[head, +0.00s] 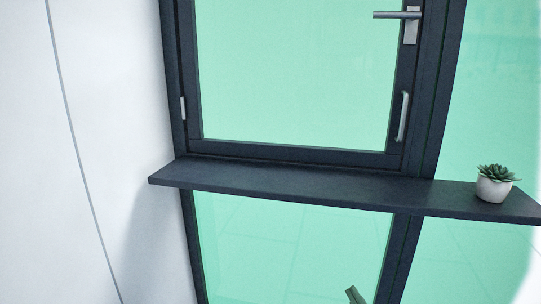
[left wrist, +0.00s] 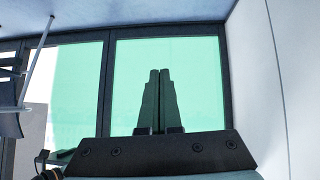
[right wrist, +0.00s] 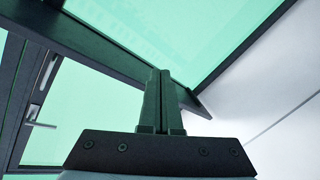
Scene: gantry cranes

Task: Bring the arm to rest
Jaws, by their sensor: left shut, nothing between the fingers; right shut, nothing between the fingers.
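My right gripper (head: 354,295) shows only as a small tip at the bottom edge of the head view, below the dark shelf. In the right wrist view its two fingers (right wrist: 160,75) are together with nothing between them. Behind them is the underside of a dark ledge. My left gripper is outside the head view. In the left wrist view its fingers (left wrist: 160,75) are together and empty, in front of a green-tinted glass pane. The arms themselves are mostly hidden.
A dark shelf (head: 300,188) runs across the window and carries a potted succulent (head: 493,190) at the right. Above it is a framed window (head: 295,70) with a lever handle (head: 397,15) and a pull handle (head: 403,116). A white wall (head: 90,120) stands at the left.

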